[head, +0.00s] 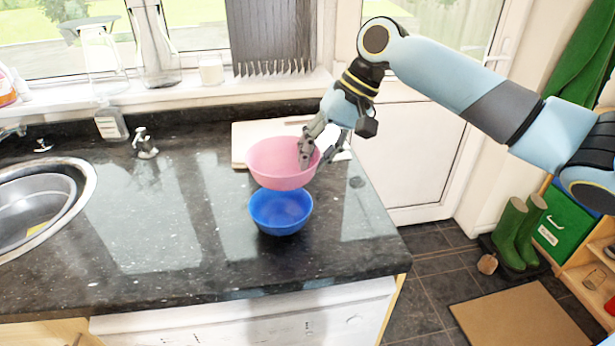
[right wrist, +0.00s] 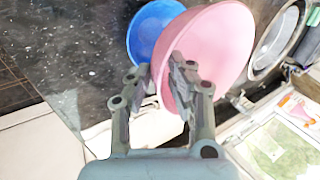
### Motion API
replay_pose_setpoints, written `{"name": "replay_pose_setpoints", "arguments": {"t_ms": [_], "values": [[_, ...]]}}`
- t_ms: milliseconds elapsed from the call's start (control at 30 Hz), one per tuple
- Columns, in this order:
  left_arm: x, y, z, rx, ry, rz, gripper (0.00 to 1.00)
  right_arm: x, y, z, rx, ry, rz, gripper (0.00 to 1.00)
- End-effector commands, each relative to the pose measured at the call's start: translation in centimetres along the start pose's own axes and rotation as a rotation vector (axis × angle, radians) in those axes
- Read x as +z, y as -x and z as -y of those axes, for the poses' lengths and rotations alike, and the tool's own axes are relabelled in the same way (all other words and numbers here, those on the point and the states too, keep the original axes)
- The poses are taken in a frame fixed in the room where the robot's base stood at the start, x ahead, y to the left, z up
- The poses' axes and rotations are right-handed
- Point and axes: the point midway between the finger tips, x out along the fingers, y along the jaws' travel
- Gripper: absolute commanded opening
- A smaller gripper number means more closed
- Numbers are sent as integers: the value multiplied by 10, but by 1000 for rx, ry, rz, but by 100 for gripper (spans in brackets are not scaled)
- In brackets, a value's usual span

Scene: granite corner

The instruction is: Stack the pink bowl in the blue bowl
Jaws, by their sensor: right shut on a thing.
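The pink bowl (head: 272,170) is held upright in the head view, just above and behind the blue bowl in the picture. My right gripper (head: 314,160) is shut on its right rim, one finger inside and one outside. In the right wrist view the fingers (right wrist: 160,72) pinch the wall of the pink bowl (right wrist: 220,40). The blue bowl (head: 280,212) stands upright on the dark counter, and the pink bowl's underside meets its far rim in the picture. Whether they touch cannot be told. The blue bowl (right wrist: 150,32) is partly hidden behind the pink one in the wrist view. My left gripper is not in view.
A pale board (head: 240,140) lies behind the pink bowl. Bottles stand on the windowsill. The counter left of the bowls is clear.

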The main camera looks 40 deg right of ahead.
Motion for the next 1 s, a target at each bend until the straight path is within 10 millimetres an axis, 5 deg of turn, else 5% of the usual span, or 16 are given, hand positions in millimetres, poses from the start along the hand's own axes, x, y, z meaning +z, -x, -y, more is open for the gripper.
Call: {"name": "replay_pose_setpoints", "arguments": {"t_ms": [467, 1000], "values": [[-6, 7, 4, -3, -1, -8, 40, -12, -48, -13, 2, 0, 1, 0], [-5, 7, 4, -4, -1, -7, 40, -12, -56, -19, 3, 1, -1, 0]]}}
